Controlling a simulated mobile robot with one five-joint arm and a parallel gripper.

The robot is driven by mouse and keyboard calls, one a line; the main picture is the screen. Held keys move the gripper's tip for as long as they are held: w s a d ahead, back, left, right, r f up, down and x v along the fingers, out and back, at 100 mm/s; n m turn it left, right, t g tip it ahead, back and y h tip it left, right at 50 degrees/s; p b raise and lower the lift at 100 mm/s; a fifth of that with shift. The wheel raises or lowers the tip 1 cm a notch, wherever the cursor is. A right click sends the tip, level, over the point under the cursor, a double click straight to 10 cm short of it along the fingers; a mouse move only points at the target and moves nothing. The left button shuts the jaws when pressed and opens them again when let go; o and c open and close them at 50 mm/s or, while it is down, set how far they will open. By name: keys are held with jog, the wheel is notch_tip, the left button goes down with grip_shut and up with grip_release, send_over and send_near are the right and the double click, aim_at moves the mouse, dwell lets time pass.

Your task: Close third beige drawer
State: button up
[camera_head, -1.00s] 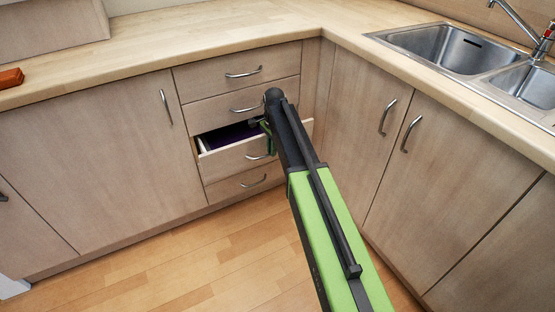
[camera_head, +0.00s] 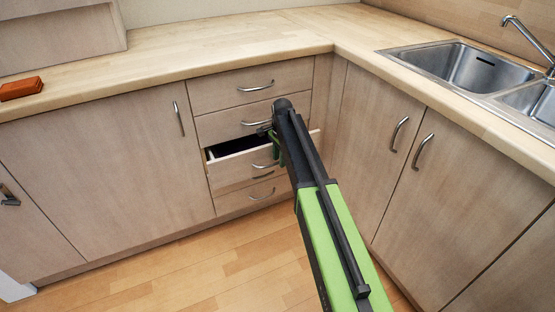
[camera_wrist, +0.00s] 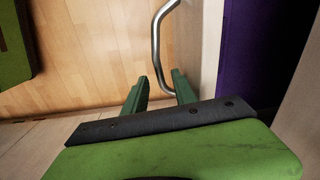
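The third beige drawer (camera_head: 237,172) stands partly open in the head view, its front sticking out from the unit. A dark gap shows above its front. Its curved metal handle (camera_head: 264,165) is next to my gripper (camera_head: 277,150), which reaches down at the right part of the drawer. In the wrist view, my gripper (camera_wrist: 160,82) has its two green fingers apart. The lower end of the handle (camera_wrist: 156,40) shows between them, beside the drawer front (camera_wrist: 203,45). The purple drawer inside (camera_wrist: 245,60) is on the right. Whether the fingers touch the handle or front, I cannot tell.
Shut drawers sit above (camera_head: 225,122) and below (camera_head: 235,202) the open one. A cupboard door (camera_head: 105,170) is to the left, and cupboards under the sink (camera_head: 470,68) are to the right. The wooden floor (camera_head: 190,270) in front is clear.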

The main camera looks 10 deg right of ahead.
jog(key=shift+r, duration=0.1)
jog(key=shift+r+p, duration=0.3)
jog(key=shift+p, duration=0.1)
notch_tip(320, 180, up, 16)
jog(key=s+p, duration=0.1)
jog(key=p, duration=1.5)
jog(key=shift+d+r+p, duration=0.25)
jog(key=shift+p, duration=0.05)
jog(key=shift+s, duration=0.1)
